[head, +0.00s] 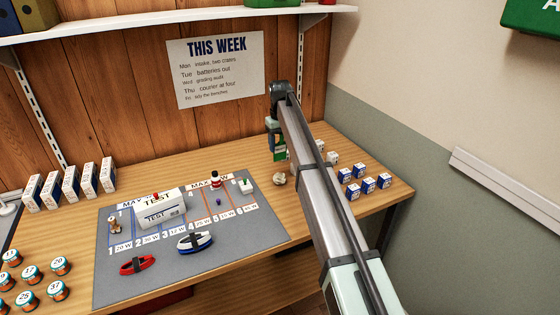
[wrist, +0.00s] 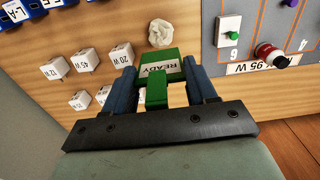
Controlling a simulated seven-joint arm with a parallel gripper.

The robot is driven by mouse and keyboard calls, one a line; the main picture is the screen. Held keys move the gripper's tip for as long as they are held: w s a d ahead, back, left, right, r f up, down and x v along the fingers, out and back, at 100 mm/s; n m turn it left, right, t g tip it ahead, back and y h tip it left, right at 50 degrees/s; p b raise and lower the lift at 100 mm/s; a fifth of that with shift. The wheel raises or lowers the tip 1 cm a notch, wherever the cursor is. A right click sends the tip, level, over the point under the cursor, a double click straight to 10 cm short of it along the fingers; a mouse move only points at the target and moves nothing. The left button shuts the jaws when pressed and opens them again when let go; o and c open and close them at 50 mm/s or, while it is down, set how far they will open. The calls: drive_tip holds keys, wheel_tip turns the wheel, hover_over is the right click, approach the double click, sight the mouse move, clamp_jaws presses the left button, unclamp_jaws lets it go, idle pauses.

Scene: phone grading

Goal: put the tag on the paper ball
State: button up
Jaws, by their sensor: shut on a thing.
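The tag is green with a white face reading READY (wrist: 160,66). My gripper (wrist: 159,78) is shut on it, with one blue finger on each side. In the head view my gripper (head: 277,142) and the green tag (head: 279,155) are above the right part of the table. The paper ball (head: 279,179) is a crumpled off-white lump on the wood, just right of the grey mat. In the wrist view the paper ball (wrist: 160,31) shows just beyond the tag's far edge. The tag looks held above the table, apart from the ball.
White cubes marked in W (wrist: 88,56) and blue-and-white boxes (head: 368,185) stand right of the ball in the head view. The grey mat (head: 250,236) holds a TEST box (head: 161,211), a red-and-black knob piece (wrist: 268,52) and a green-button switch (wrist: 230,27).

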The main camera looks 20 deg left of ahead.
sight(280, 157)
drive_tip(key=shift+f, duration=3.15)
drive_tip(key=shift+f, duration=0.1)
drive_tip(key=o, duration=1)
wheel_tip(280, 157, up, 12)
drive_tip(key=shift+r, duration=0.1)
